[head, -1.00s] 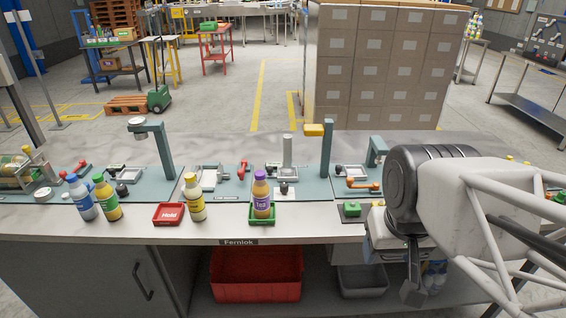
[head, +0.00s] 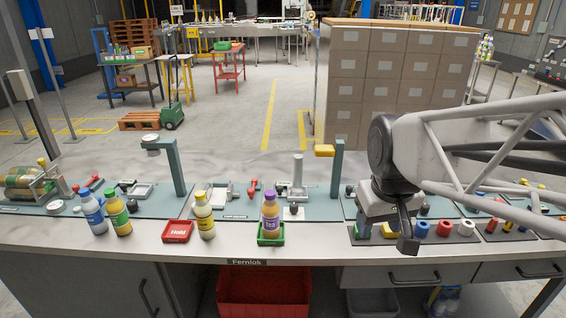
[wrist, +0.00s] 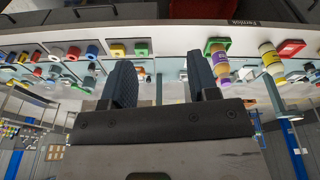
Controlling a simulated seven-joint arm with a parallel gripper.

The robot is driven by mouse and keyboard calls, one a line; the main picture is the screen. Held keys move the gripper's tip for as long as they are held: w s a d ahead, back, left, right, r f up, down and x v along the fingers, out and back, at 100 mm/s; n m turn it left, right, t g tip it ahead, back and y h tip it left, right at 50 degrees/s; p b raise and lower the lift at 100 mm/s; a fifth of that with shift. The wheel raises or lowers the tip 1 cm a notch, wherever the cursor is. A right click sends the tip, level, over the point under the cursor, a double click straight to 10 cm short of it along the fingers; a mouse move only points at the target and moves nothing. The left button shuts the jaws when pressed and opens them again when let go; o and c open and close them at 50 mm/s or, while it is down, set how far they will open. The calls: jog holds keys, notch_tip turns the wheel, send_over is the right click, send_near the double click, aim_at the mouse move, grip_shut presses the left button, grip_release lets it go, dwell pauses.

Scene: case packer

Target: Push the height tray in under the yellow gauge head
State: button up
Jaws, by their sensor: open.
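The yellow gauge head (head: 325,151) sits on a teal post at the middle of the bench. Left of the post stands a grey upright column (head: 298,172) with a small pale tray-like part at its foot (head: 284,190); I take this as the height tray, but its outline is small and unclear. A black knob (head: 294,209) is in front of it. My gripper (head: 408,238) is right of the gauge station, near the bench's front edge, pointing down. In the wrist view my gripper (wrist: 163,78) is open, with nothing between its fingers.
A purple-capped bottle (head: 270,212) stands in a green tray (head: 271,240) in front of the gauge station. A red Hold tray (head: 177,232) and several bottles stand left. Coloured pieces (head: 444,228) line the bench's right. Another teal post (head: 176,168) stands left.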

jog(key=w+a+n, duration=0.3)
jog(key=w+a, duration=0.1)
jog(key=w, duration=1)
jog(key=n+g, duration=0.2)
jog(key=n, duration=0.5)
send_over(279, 187)
jog(key=s, duration=0.1)
notch_tip(279, 187, down, 18)
jog(key=shift+r, duration=0.25)
jog(key=shift+w+f+n, duration=0.3)
jog(key=shift+w+f, duration=0.15)
jog(key=shift+w+f, duration=0.15)
jog(key=shift+f, duration=3.8)
jog(key=shift+c, duration=0.3)
